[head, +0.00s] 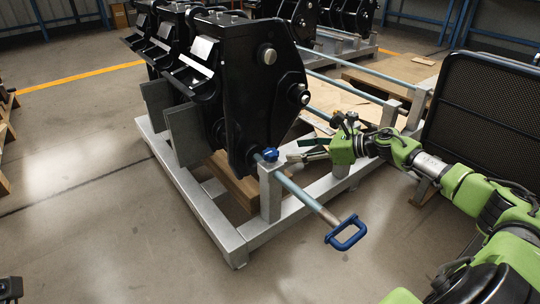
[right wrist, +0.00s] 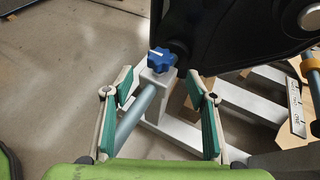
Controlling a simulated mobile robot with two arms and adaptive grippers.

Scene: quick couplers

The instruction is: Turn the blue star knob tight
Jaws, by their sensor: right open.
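The blue star knob (head: 270,154) sits on top of a short grey post (head: 270,192) at the near end of the metal frame. In the right wrist view the knob (right wrist: 161,60) shows its lobes and a pale mark on top. My right gripper (head: 298,156) is just right of the knob in the head view. In the right wrist view its green-padded fingers (right wrist: 160,88) are wide apart and empty, with the knob beyond the tips and roughly between them. No contact shows. My left gripper is out of view.
A blue-grey bar (head: 305,194) runs through the post and ends in a blue loop handle (head: 346,232). Black couplers (head: 250,95) stand on the grey frame (head: 205,210) close behind the knob. A black mesh panel (head: 480,115) stands right.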

